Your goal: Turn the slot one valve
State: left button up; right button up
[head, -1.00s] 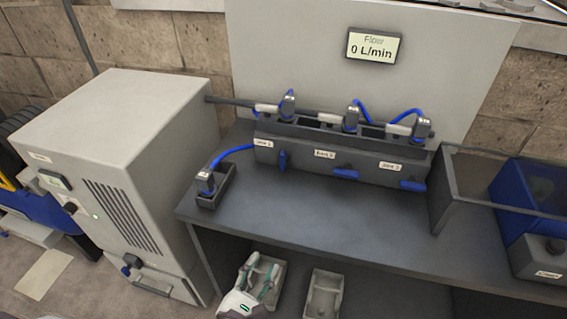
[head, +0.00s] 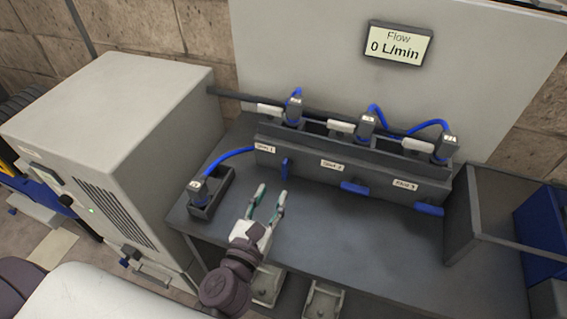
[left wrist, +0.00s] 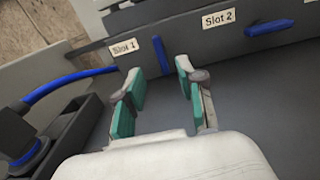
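The slot one valve is a blue handle (head: 285,168) below the "Slot 1" label on the front of the grey manifold (head: 322,178). It stands upright, while the slot two handle (head: 354,188) and slot three handle (head: 428,209) lie sideways. My left gripper (head: 269,196) is open and empty over the bench, a little short of the slot one handle and apart from it. In the left wrist view the slot one handle (left wrist: 162,55) shows just beyond and between the green-padded fingers (left wrist: 160,85). My right gripper is not in view.
A small grey holder (head: 211,196) with a blue-hosed connector stands left of my gripper. The flow display (head: 398,44) reads 0 L/min. A white cabinet (head: 110,120) stands at left. A framed partition (head: 490,215) closes the bench's right side. The bench top (head: 340,235) is clear in the middle.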

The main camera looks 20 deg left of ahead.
aim_at(283, 171)
pick_arm(q)
jog(key=w+p, duration=0.1)
jog(key=w, duration=0.6)
jog(key=shift+w+d, duration=0.15)
jog(key=shift+w, duration=0.4)
jog(key=shift+f, duration=0.1)
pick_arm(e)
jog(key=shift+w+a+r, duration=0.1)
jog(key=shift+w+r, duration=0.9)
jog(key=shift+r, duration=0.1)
pick_arm(q)
jog(key=shift+c, duration=0.3)
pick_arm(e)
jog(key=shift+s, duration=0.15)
pick_arm(q)
grip_shut()
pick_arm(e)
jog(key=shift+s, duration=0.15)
